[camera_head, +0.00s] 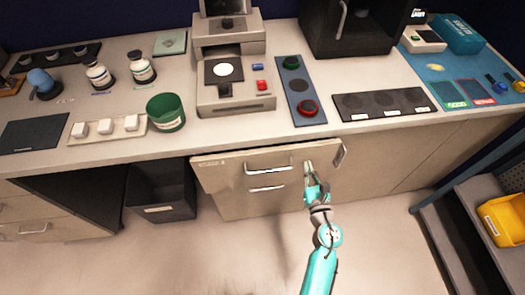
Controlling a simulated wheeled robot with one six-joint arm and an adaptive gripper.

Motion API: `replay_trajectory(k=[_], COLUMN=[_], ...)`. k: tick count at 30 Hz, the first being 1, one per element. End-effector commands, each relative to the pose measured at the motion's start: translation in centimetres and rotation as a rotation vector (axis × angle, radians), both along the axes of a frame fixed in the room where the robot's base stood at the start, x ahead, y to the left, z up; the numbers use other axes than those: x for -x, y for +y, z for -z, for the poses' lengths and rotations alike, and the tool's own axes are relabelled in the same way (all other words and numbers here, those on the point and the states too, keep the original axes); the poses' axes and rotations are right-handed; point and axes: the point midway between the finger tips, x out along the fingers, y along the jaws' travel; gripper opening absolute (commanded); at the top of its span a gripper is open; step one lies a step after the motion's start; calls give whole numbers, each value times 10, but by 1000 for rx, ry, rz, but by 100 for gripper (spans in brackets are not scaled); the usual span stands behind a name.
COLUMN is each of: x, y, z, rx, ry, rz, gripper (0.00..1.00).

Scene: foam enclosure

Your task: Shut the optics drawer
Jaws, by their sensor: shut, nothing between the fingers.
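The drawer front (222,178) is a pale panel below the counter's front edge, with bright handles on its face. It stands out slightly askew from the cabinet, its left end lower in the picture, so the drawer looks partly open. A small label (209,162) sits near its upper left corner, too small to read. My gripper (308,163) is shut and empty, pointing at the upper right part of the drawer front. I cannot tell whether the fingertips touch the panel. The drawer's inside is hidden under the counter.
A dark bin (163,190) stands left of the drawer. The counter (215,133) above holds a microscope-like instrument (228,75), a green cup (166,112), bottles and a button panel (298,90). A yellow bin (503,220) sits on a shelf at right. The floor in front is clear.

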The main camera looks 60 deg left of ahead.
Motion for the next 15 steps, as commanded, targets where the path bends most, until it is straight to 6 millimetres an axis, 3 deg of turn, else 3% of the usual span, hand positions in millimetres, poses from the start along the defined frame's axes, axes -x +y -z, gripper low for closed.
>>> replay_trajectory(k=[15], x=[-9], y=[21], z=[0], rx=[1], ry=[-2], rz=[0], gripper=[0])
